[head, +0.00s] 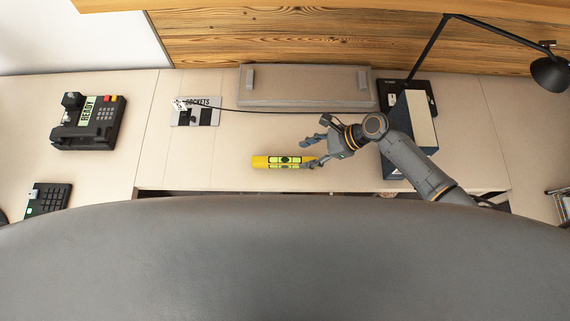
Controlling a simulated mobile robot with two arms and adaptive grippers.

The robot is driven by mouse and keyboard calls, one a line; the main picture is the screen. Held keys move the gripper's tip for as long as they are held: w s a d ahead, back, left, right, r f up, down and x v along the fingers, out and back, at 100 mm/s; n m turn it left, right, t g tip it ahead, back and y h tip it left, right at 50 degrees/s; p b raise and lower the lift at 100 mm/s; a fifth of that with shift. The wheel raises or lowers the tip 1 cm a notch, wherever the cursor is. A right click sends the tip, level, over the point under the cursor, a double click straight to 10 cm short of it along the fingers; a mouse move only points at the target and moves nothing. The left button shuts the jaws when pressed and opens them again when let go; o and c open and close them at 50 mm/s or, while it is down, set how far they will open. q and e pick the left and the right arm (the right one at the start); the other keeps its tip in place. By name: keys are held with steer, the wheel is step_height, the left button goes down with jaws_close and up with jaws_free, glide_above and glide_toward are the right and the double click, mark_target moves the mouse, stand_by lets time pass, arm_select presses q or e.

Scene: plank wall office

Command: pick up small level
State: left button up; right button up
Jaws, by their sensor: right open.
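A small yellow level (273,161) with a dark middle and greenish vials lies flat on the light desk, near its front edge. My right gripper (305,152) comes in from the right, and its open fingers are at the right end of the level. One finger is above the level's far side and the other is over its right end. I cannot tell whether the fingers touch it. The right end of the level is partly hidden by the gripper. My left gripper is not in view.
A grey case (300,88) lies behind the level. A dark box with a pale top (418,122) stands right, partly behind my arm. A black desk lamp (549,73) overhangs the right. A black phone (90,122) and keypad (47,199) are left. A grey chair back (280,255) fills the front.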

mark_target(289, 160)
steer(key=b+x, duration=0.2)
steer(key=x, duration=0.2)
steer(key=shift+w, duration=0.1)
steer(key=b+x, duration=0.4)
steer(key=shift+a+f+b, duration=0.1)
steer(key=shift+f+b, duration=0.05)
steer(key=shift+b, duration=0.2)
steer(key=shift+a+f, duration=0.2)
steer(key=shift+a, duration=0.15)
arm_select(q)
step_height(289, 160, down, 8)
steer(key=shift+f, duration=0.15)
arm_select(e)
steer(key=shift+r, duration=0.1)
jaws_close()
